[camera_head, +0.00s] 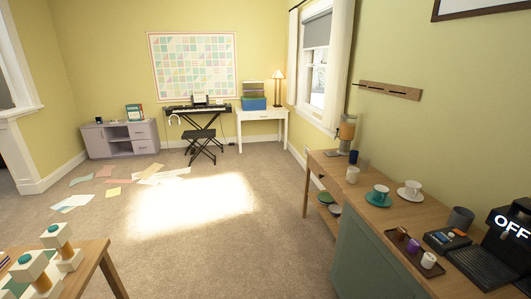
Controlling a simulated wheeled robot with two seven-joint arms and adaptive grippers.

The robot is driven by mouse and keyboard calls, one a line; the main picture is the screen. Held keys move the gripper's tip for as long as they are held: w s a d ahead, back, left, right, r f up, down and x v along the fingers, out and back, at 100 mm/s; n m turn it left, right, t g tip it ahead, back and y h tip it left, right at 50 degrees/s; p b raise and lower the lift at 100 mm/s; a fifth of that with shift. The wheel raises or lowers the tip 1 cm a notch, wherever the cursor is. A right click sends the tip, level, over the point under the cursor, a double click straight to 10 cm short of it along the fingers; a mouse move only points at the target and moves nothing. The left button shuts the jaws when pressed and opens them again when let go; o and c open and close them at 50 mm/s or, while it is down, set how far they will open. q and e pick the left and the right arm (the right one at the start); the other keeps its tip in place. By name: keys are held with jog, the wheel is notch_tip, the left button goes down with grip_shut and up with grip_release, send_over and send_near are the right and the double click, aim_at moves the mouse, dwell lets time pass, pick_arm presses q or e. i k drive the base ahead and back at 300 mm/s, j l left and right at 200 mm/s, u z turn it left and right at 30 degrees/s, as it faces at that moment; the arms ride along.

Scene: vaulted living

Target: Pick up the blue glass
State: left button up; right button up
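A small dark blue glass (353,157) stands upright on the wooden top of the sideboard (330,160), toward its far end. It is beside the base of a drink dispenser (347,132) with an amber tank and just behind a white cup (352,174). The white cup is close in front of it; I cannot tell whether they touch. Neither of my grippers shows in this view.
The sideboard also bears a teal cup on a saucer (379,195), a white cup on a saucer (411,190), a grey cup (460,219) and a black machine (500,250). A wooden table (92,255) stands lower left. Papers (73,203) lie on the open carpet.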

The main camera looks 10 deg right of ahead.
aim_at(353, 155)
jog(key=i+j+z, duration=0.1)
jog(key=i+z, duration=0.15)
jog(key=i, duration=1.35)
jog(key=i+j+z, duration=0.1)
jog(key=i+z, duration=0.25)
jog(key=i, duration=0.45)
jog(key=i+z, duration=0.25)
jog(key=z, duration=0.15)
jog(key=i+j+z, duration=0.1)
jog(key=i+z, duration=0.15)
jog(key=z, duration=0.15)
jog(key=i+z, duration=0.25)
jog(key=z, duration=0.15)
jog(key=i+j+z, duration=0.15)
jog(key=z, duration=0.25)
jog(key=i+j+z, duration=0.25)
jog(key=z, duration=0.15)
jog(key=i, duration=0.1)
